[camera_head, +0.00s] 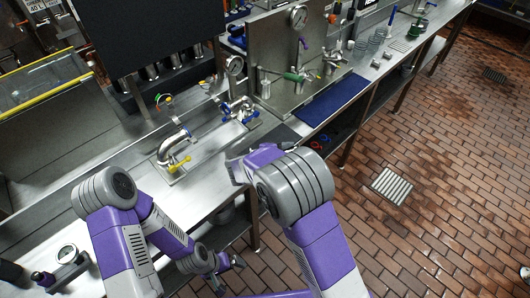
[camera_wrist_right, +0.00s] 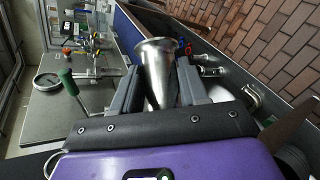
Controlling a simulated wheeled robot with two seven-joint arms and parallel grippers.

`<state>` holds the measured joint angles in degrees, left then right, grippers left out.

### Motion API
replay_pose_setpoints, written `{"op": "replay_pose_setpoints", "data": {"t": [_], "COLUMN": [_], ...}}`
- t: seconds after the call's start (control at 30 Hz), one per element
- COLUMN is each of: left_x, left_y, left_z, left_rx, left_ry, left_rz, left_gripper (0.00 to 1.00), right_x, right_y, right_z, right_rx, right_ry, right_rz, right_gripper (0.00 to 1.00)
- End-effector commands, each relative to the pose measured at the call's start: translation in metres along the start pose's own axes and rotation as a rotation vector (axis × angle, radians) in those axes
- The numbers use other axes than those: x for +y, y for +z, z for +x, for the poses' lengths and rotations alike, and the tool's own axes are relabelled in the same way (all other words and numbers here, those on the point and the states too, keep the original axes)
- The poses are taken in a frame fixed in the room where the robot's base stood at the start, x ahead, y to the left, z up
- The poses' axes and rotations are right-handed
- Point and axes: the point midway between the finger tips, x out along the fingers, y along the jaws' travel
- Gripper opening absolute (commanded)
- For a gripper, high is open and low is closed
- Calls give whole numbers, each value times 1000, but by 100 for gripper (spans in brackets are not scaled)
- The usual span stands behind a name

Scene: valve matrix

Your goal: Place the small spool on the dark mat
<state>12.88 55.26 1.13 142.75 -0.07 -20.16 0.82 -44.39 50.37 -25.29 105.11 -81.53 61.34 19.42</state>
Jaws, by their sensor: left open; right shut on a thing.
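A shiny steel spool (camera_wrist_right: 158,62) with a flared rim stands out between the grey fingers of my right gripper (camera_wrist_right: 160,85) in the right wrist view. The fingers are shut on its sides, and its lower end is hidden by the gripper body. In the head view my right wrist hides the spool and the fingertips. I cannot tell the spool's height above the bench. My left gripper (camera_head: 232,266) is open and empty, low by the bench's front edge.
A blue mat (camera_head: 331,101) lies farther along the bench. An upright panel with a gauge (camera_head: 298,17) and a green-handled valve (camera_head: 296,77) stands behind it. Bent steel piping with a yellow handle (camera_head: 179,163) is left of my right wrist. Brick floor (camera_head: 420,180) lies right.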

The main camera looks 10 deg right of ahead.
Motion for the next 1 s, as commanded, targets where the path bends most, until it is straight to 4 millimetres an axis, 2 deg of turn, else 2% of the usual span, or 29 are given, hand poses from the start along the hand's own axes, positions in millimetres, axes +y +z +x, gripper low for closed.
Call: {"op": "replay_pose_setpoints", "data": {"t": [0.03,0.13,0.3,0.43,0.57,0.73,1.0], "left_x": [-5,-9,-14,-16,-17,-20,-23], "left_y": [0,-1,-2,-2,-2,-3,-3], "left_z": [13,25,38,42,46,54,61], "left_rx": [0,0,1,1,1,1,1], "left_ry": [0,0,0,0,0,0,0], "left_rz": [0,0,0,0,0,0,0], "left_gripper": [100,100,100,100,100,100,100], "right_x": [9,30,57,66,60,37,13], "right_y": [-10,-19,-22,-21,-25,-38,-51], "right_z": [6,10,13,14,19,32,46], "right_rx": [-10,-36,-73,-88,-93,-92,-92], "right_ry": [-6,-20,-40,-48,-50,-50,-49], "right_rz": [19,30,46,51,49,47,47], "right_gripper": [0,0,0,0,0,0,0]}}
